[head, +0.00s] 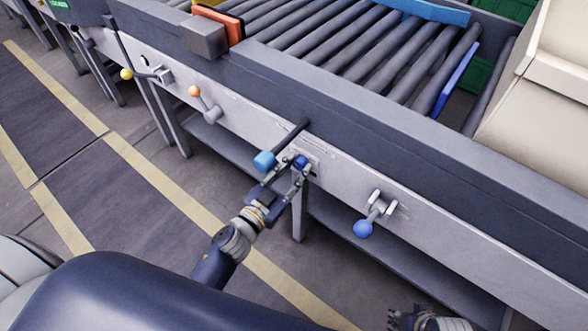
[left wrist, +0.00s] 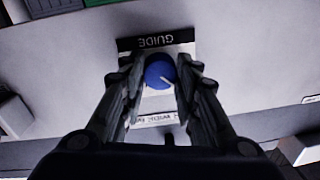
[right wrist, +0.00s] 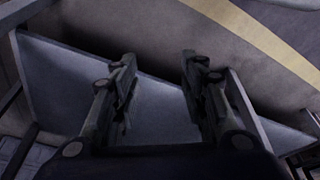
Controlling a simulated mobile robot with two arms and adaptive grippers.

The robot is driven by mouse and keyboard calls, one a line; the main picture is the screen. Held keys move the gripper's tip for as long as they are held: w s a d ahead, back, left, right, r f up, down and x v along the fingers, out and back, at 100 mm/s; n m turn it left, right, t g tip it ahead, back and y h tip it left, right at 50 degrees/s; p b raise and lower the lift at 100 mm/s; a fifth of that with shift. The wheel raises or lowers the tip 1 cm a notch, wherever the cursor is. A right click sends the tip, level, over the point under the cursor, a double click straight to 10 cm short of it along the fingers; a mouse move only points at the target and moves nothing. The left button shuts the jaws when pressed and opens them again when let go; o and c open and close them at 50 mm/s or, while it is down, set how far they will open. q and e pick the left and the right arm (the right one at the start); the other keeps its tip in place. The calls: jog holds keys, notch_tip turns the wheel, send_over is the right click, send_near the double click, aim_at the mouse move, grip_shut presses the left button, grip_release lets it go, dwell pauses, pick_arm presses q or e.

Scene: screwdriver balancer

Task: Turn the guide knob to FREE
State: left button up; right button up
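The guide knob (head: 301,161) is a small round blue knob on the pale front rail of the conveyor. In the left wrist view the knob (left wrist: 159,74) has a white pointer line slanting toward the lower right. A dark label reading GUIDE lies beyond it, upside down; smaller lettering on the near side is partly hidden and unreadable. My left gripper (head: 287,174) has its fingers on both sides of the knob, and they appear to press against it in the left wrist view (left wrist: 160,78). My right gripper (right wrist: 158,70) is open and empty, low at the bottom of the head view.
A lever with a light-blue grip (head: 265,161) stands close beside my left gripper. A blue ball lever (head: 364,228) is to the right; orange (head: 194,91) and yellow (head: 127,74) ball levers are to the left. A grey shelf (head: 400,257) runs under the rail.

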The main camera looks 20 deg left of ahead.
pick_arm(q)
jog(key=shift+m, duration=0.3)
jog(key=m, duration=0.4)
jog(key=shift+f+m, duration=0.1)
jog(key=shift+m, duration=0.2)
jog(key=m+b, duration=0.1)
jog(key=m, duration=0.3)
jog(key=shift+m, duration=0.4)
jog(key=shift+m+h, duration=0.3)
jog(key=shift+m, duration=0.6)
jog(key=m+b, duration=0.1)
jog(key=m, duration=0.4)
jog(key=shift+h+b, duration=0.3)
jog(key=shift+m, duration=0.9)
pick_arm(e)
jog(key=v, duration=0.8)
jog(key=shift+w+t, duration=0.25)
jog(key=shift+t, duration=0.05)
jog(key=shift+d+r, duration=0.1)
jog(key=shift+r, duration=0.05)
pick_arm(q)
jog(key=o, duration=1.1)
